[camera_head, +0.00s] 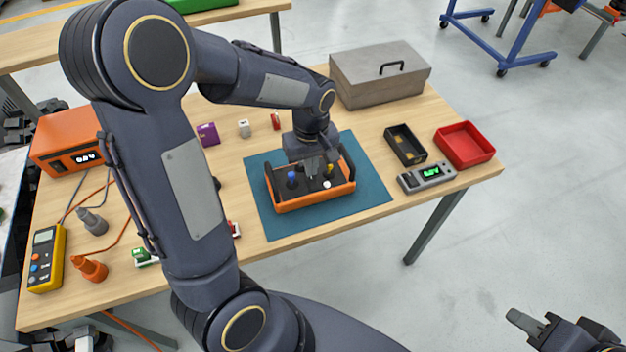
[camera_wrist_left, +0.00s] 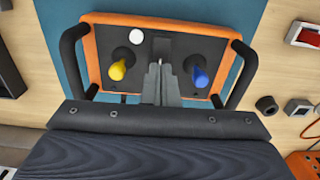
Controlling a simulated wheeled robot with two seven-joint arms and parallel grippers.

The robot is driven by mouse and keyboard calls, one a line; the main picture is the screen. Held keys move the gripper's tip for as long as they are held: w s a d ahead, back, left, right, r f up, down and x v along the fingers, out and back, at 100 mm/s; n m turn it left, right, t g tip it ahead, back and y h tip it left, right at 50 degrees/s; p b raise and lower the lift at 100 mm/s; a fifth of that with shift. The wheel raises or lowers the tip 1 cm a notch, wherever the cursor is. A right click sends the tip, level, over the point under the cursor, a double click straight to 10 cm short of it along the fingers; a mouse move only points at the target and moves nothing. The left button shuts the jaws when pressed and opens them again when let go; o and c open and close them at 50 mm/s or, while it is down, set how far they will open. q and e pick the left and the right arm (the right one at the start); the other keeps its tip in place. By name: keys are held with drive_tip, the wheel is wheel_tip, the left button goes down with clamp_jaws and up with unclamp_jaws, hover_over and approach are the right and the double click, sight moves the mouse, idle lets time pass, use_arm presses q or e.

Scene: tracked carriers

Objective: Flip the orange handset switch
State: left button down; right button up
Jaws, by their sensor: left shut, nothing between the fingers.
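The orange handset (camera_head: 318,199) lies on a teal mat (camera_head: 262,215). It has a dark panel, black handles at its two sides, a blue stick (camera_head: 292,178), a yellow stick (camera_head: 330,168) and a white round button (camera_head: 326,184). The left wrist view also shows the handset (camera_wrist_left: 215,27), with the yellow stick (camera_wrist_left: 117,70) and blue stick (camera_wrist_left: 200,77) on either side of my fingers. My left gripper (camera_head: 312,172) is shut and empty, pointing down at the panel between the sticks. A dark grey piece (camera_wrist_left: 163,46), perhaps the switch, shows just beyond its fingertips; contact is unclear. My right gripper (camera_head: 527,322) is away from the table.
A grey toolbox (camera_head: 378,85) stands behind. An orange unit (camera_head: 66,152) and a yellow multimeter (camera_head: 46,258) are at left.

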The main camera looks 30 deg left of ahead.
use_arm(q)
drive_tip(key=shift+f+b, duration=0.7)
drive_tip(key=shift+f, duration=0.2)
idle(0.9)
drive_tip(key=shift+r, duration=0.15)
wheel_tip(320, 180, up, 7)
drive_tip(key=p, duration=0.6)
idle(0.6)
drive_tip(key=s+d+r+m+t+h, duration=0.2)
drive_tip(key=s+r+m, duration=0.2)
drive_tip(key=s, duration=0.4)
drive_tip(key=s+d+r+m+t+h, duration=0.1)
drive_tip(key=s+d+r+m+t, duration=0.1)
drive_tip(key=s, duration=0.7)
wheel_tip(320, 180, up, 3)
drive_tip(key=shift+m+t+h, duration=0.4)
drive_tip(key=shift+m+t, duration=0.4)
drive_tip(key=shift+m, duration=0.4)
